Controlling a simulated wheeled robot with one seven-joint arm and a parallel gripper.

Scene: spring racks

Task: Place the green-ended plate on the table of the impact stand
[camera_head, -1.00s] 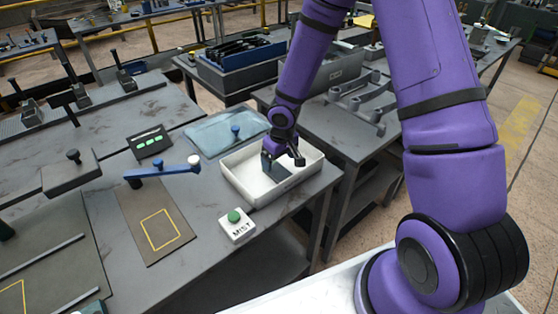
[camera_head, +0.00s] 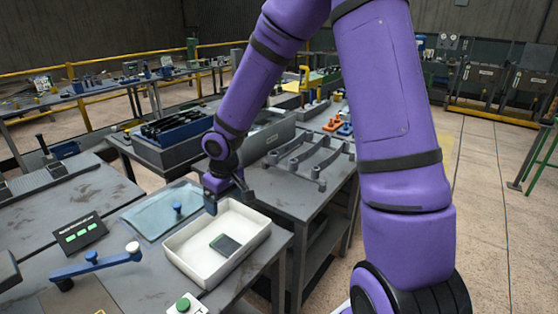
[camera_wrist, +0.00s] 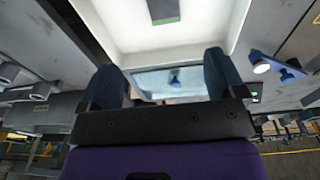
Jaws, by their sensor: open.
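A small dark plate (camera_head: 225,244) lies flat in the white tray (camera_head: 186,263) on the near table. In the wrist view the plate (camera_wrist: 163,10) shows at the top edge, dark with a green end. My gripper (camera_head: 229,200) is above the tray's far rim, apart from the plate. In the wrist view its two dark blue fingers (camera_wrist: 163,66) are spread with nothing between them. I cannot tell the impact stand for certain in these views.
A blue lever with a white knob (camera_head: 133,247), a green-button box (camera_head: 184,305), a green-lit panel (camera_head: 80,234) and a translucent blue sheet (camera_head: 150,211) are around the tray. A grey bracket frame (camera_head: 300,160) lies on the table behind. Open floor is at the right.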

